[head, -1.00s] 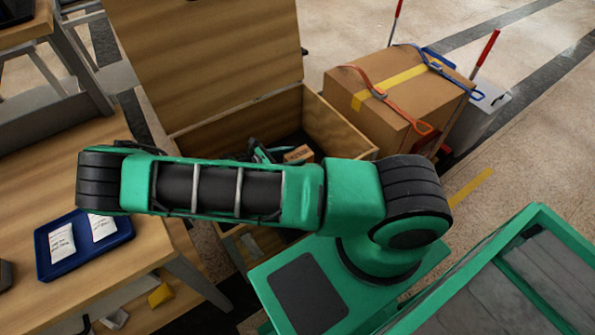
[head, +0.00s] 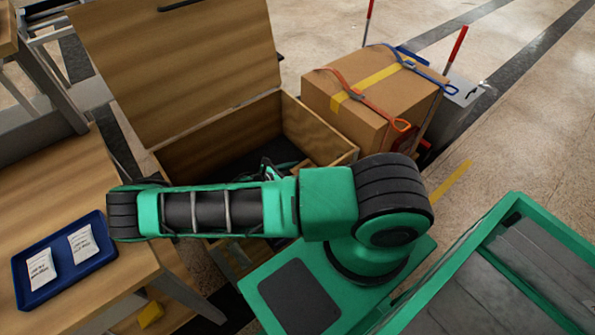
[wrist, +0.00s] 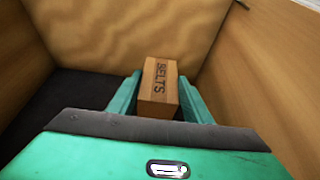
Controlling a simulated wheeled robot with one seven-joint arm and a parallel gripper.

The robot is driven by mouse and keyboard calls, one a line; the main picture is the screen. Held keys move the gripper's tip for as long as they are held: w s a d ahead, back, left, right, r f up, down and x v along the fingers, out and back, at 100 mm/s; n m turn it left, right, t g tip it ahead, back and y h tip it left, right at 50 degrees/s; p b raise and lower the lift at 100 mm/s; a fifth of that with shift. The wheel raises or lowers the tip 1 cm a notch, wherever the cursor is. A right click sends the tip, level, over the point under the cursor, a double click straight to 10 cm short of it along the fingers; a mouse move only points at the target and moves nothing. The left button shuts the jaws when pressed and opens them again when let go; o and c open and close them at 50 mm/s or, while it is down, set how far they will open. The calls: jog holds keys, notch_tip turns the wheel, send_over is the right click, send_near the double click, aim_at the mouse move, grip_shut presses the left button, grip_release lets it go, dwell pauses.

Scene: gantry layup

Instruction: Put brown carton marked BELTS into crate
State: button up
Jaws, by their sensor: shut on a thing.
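The brown carton marked BELTS (wrist: 158,82) is between the two green fingers of my gripper (wrist: 159,98) in the wrist view. The gripper is shut on it, with the lettered face toward the camera. The carton is inside the open wooden crate (head: 318,130), with the crate's plank walls (wrist: 262,75) around it and a dark floor at the left. I cannot tell whether it touches the floor. In the head view, part of my gripper (head: 270,172) shows in the crate above my arm, and the carton is hidden.
The crate's lid (head: 175,65) stands open at its back. A strapped cardboard box (head: 370,105) stands right of the crate, near red-tipped posts. A wooden table (head: 90,270) with a blue tray (head: 65,262) holding two white packets is at the left.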

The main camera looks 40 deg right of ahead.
jog(key=shift+f, duration=0.65)
jog(key=o, duration=1.3)
jog(key=shift+r, duration=0.45)
jog(key=v, duration=1.2)
jog(key=s+d+r+m+g+y, duration=0.1)
jog(key=s+d+r+m+y, duration=0.25)
jog(key=r, duration=0.65)
jog(key=s+r+m+g+y, duration=0.2)
jog(key=r+m+y, duration=0.2)
jog(key=r+m, duration=0.4)
jog(key=s+d+r+m+g+y, duration=0.1)
jog(key=s+d+r+m+y, duration=0.3)
jog(key=r, duration=0.7)
jog(key=s+r+m+t+y, duration=0.2)
jog(key=s+r+m, duration=0.7)
jog(key=s+r, duration=0.5)
jog(key=shift+s+d+r+t, duration=0.2)
jog(key=shift+s+d+t, duration=0.15)
jog(key=shift+s+t, duration=0.4)
